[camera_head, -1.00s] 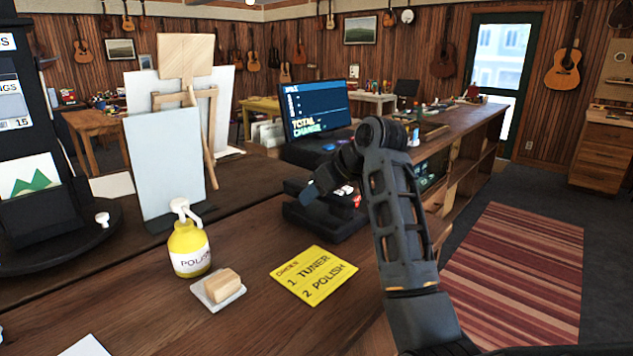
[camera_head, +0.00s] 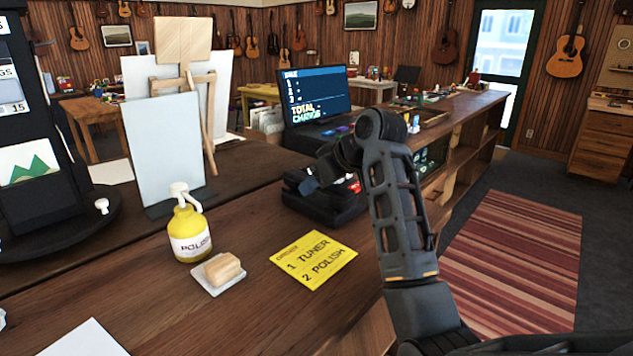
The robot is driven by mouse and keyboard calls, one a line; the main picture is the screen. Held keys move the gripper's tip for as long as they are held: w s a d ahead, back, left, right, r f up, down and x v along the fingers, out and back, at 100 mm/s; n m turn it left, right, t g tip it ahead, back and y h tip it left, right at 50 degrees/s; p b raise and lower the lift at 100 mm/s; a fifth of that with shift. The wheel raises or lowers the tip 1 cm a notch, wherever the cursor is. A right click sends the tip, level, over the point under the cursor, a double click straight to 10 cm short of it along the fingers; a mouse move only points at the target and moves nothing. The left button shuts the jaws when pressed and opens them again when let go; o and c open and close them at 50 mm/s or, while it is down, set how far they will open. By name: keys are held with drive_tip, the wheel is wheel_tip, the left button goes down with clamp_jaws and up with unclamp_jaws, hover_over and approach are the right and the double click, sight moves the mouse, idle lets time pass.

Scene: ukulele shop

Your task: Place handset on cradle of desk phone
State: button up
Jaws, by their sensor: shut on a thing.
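The black desk phone (camera_head: 328,214) sits on the wooden counter, in the middle of the head view, beyond the yellow order card. My arm reaches over it and hides part of its top. My gripper (camera_head: 308,185) points down and left, over the phone's left part. It is shut on the handset, which is dark and hard to tell apart from the gripper and the phone. I cannot tell whether the handset touches the cradle.
A yellow order card (camera_head: 314,260), a block on a white pad (camera_head: 222,270) and a yellow polish bottle (camera_head: 188,235) stand nearer on the counter (camera_head: 250,325). A display screen (camera_head: 318,95) is behind the phone. A white board (camera_head: 166,150) stands at left.

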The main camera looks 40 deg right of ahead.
sight(336, 188)
drive_tip(key=shift+f, duration=0.25)
drive_tip(key=o, duration=1.3)
drive_tip(key=shift+o, duration=0.2)
drive_tip(key=shift+b+v, duration=0.6)
drive_tip(key=shift+v, duration=3.35)
